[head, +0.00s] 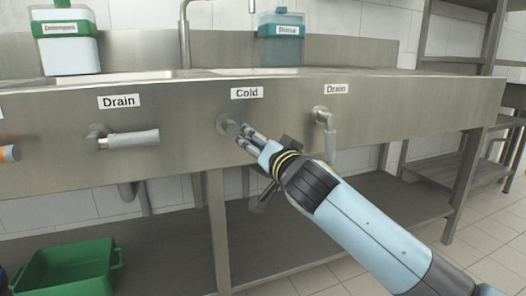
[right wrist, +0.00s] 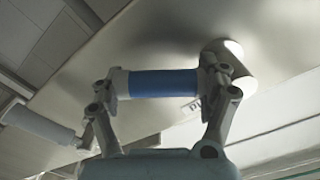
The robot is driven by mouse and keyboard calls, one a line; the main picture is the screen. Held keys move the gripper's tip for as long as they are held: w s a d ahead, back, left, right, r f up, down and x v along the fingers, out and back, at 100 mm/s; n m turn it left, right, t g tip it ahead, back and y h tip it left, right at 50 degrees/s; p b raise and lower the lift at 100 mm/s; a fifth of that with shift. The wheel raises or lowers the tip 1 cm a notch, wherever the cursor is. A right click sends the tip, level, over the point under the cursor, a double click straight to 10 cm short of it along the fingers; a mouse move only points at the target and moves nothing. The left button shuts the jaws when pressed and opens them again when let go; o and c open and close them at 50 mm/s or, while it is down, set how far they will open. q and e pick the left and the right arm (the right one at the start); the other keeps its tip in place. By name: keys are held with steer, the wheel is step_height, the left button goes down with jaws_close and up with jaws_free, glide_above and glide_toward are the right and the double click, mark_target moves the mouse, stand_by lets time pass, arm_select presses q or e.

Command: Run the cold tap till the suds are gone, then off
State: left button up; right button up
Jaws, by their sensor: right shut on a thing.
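The cold tap (head: 225,122) sticks out of the steel sink front under the "Cold" label (head: 247,93). My right gripper (head: 246,137) is at this tap and largely hides its lever in the head view. In the right wrist view, the tap's blue-banded lever (right wrist: 165,83) lies between the two fingers, which are shut on it. A thin metal spout (head: 185,30) rises behind the sink rim. The basin's inside is hidden from this low angle, so neither suds nor water shows. My left gripper is out of view.
The left drain lever (head: 133,138) lies level; the right drain lever (head: 330,145) hangs down close to my right gripper. An orange-tipped handle (head: 10,153) shows at the left edge. Detergent (head: 68,45) and rinse (head: 282,42) containers stand behind. A green crate (head: 72,268) sits below.

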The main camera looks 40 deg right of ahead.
steer(key=a+f+m+b, duration=0.1)
steer(key=m, duration=0.1)
steer(key=a+f+m+b, duration=0.1)
steer(key=m+b, duration=0.1)
steer(key=a+f+m+b, duration=0.1)
steer(key=m+b, duration=0.1)
steer(key=shift+w, duration=0.35)
steer(key=m, duration=0.1)
steer(key=a+m+b, duration=0.1)
steer(key=shift+w+a+f+m, duration=0.2)
steer(key=shift+a+f+m, duration=0.05)
steer(key=shift+m, duration=0.15)
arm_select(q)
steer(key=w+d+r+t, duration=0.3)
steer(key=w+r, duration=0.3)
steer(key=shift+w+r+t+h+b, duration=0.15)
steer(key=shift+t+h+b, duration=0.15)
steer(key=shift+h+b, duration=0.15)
arm_select(e)
steer(key=shift+w+a+r+m, duration=0.1)
steer(key=shift+a+m, duration=0.25)
steer(key=shift+m, duration=0.25)
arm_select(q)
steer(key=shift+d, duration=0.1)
arm_select(e)
steer(key=o, duration=1.7)
